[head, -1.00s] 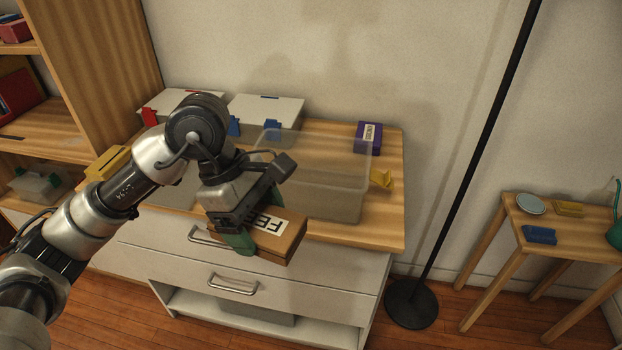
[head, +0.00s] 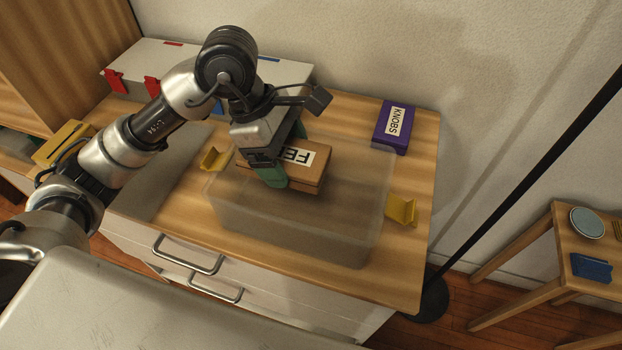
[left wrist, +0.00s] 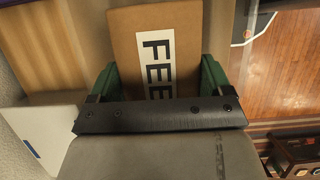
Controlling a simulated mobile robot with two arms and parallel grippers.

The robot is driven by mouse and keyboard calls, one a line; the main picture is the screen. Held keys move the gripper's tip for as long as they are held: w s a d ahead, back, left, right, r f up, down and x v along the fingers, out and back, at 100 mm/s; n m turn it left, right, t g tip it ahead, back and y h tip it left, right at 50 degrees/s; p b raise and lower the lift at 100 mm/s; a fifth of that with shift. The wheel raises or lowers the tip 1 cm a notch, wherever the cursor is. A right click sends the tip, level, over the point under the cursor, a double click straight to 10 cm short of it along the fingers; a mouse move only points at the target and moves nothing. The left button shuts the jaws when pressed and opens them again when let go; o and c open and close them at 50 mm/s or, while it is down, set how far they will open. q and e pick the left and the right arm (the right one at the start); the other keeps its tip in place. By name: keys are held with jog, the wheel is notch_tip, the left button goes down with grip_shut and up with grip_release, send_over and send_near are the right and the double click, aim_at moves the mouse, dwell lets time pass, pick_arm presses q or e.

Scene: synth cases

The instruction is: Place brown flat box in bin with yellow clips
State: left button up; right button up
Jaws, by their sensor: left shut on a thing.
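The brown flat box (head: 313,180) has a white label with black letters, partly covered by my gripper. My left gripper (head: 284,157) is shut on it, with a green finger on each side. In the left wrist view the box (left wrist: 188,45) sits between the green fingers of the gripper (left wrist: 158,78). The clear bin (head: 310,238) stands on the wooden dresser top, with one yellow clip (head: 401,210) at its right and another (head: 214,159) at its left. The held box is over the bin's opening; I cannot tell if its underside is below the rim. My right gripper is not in view.
A purple box marked KNOBS (head: 394,126) lies behind the bin at the right. A yellow object (head: 62,143) is at the left. A black pole (head: 540,173) and a small side table (head: 556,228) stand at the right.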

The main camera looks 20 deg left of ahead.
pick_arm(q)
send_over(296, 203)
jog(key=a, duration=0.1)
jog(key=f, duration=0.5)
jog(key=shift+a+f, duration=0.2)
jog(key=shift+f, duration=2.25)
jog(key=shift+f, duration=0.2)
jog(key=o, duration=0.9)
jog(key=shift+r, duration=0.1)
jog(key=shift+r, duration=0.1)
jog(key=v, duration=1.2)
jog(key=shift+d, duration=0.1)
